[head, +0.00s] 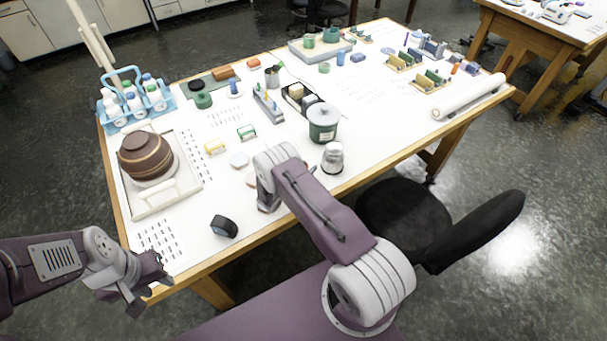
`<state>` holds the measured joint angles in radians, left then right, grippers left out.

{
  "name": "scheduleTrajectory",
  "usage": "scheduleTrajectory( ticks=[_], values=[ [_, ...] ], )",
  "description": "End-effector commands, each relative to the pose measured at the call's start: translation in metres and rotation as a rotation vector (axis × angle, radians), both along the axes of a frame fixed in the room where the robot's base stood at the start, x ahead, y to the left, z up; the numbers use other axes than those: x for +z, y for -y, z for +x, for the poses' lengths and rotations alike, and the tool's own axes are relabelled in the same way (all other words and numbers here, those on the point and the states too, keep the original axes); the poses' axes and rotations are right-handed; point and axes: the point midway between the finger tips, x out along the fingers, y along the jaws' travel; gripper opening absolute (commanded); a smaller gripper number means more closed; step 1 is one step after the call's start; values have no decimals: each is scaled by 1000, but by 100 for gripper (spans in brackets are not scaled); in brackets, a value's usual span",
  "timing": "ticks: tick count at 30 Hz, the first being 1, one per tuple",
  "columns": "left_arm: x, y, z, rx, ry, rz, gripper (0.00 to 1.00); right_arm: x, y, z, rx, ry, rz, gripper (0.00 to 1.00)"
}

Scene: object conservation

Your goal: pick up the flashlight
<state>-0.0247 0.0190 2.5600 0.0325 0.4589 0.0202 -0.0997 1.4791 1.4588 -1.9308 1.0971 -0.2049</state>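A short dark cylinder with a bluish-grey end face (224,226) lies on the white table near its front edge. It may be the flashlight, but I cannot tell for sure. My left gripper (153,284) is at the table's front left corner, left of and nearer than the dark cylinder, with its fingers apart and nothing seen between them. My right gripper (268,203) points down over the table, right of the dark cylinder and apart from it. Its fingers are small and partly hidden by my arm, so its opening is unclear.
A brown striped pot (146,155) sits on a white tray (141,208) at left. A green canister (323,124) and a silver jar (333,157) stand right of my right gripper. A blue bottle rack (117,122) stands at back left. A black chair (405,215) is at the front.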

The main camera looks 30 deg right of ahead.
Motion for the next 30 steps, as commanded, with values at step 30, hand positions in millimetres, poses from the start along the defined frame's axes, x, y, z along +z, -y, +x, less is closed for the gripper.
scheduleTrajectory(
  ticks=[30],
  values=[
    [-42,0,0,0,0,0,36,90,27,-82,-1,3,-2,0]
  ],
)
